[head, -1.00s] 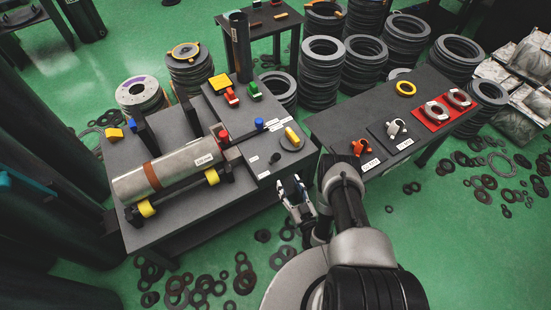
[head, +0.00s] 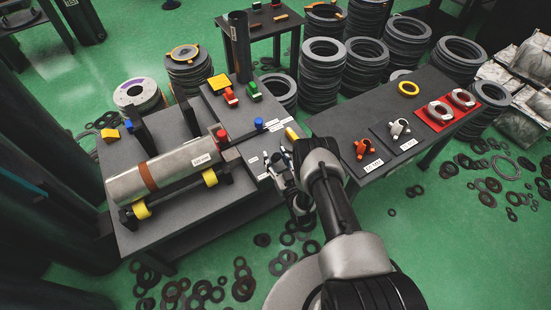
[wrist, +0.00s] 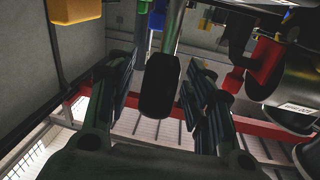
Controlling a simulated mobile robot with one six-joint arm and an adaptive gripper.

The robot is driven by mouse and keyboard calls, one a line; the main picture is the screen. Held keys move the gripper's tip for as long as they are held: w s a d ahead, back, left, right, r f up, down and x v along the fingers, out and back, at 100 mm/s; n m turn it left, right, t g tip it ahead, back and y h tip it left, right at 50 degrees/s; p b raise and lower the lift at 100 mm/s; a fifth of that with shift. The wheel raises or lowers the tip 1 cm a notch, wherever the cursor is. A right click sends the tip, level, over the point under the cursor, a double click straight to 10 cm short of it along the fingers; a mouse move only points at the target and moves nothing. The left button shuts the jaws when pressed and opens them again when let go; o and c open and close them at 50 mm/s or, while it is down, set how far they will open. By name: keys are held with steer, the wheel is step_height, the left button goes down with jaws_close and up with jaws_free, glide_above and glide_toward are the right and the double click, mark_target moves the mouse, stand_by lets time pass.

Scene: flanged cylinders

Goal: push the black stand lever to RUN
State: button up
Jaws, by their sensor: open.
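The black stand lever (wrist: 160,86) shows in the wrist view as a rounded black grip on a grey rod. It stands between the two fingers of my gripper (head: 280,162), with gaps visible on both sides. My gripper is open, at the near right part of the work table in the head view. There the lever's grip is hard to tell from the dark fingers. Small white labels lie around this spot, too small to read. The silver flanged cylinder (head: 168,170) lies on the stand with yellow rollers, left of my gripper.
A yellow handle (head: 292,131) is just beyond my gripper. Red (head: 222,136) and blue (head: 259,123) knobs stand farther left. A side table (head: 440,90) with orange, white and red-based parts is at right. Black rings lie on the green floor.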

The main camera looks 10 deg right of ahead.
jaws_close()
stand_by(0.5)
